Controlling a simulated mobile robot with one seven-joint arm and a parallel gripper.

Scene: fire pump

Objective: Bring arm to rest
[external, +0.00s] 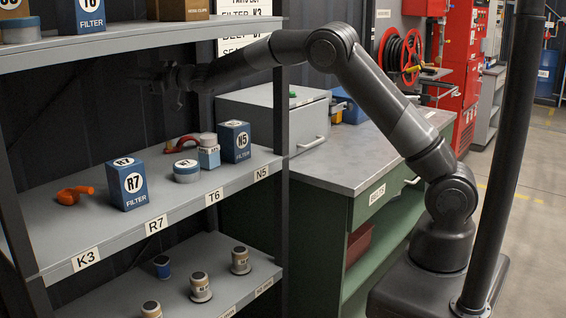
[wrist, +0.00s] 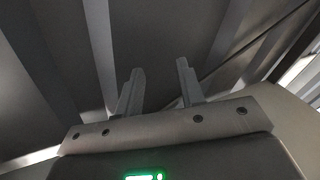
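My arm (external: 380,95) reaches up from its base and to the left, into the space between the top and middle shelves. My gripper (external: 172,88) is above the middle shelf (external: 110,237), near the dark back wall, and small in the external view. In the wrist view my gripper (wrist: 158,82) shows two fingers standing apart with an empty gap between them. Nothing is held.
The middle shelf holds a blue R7 box (external: 130,184), a blue N5 box (external: 235,141), a light blue item (external: 209,155), a round tin (external: 187,171) and an orange part (external: 74,194). The top shelf (external: 130,38) is close above. A green workbench (external: 350,165) stands right.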

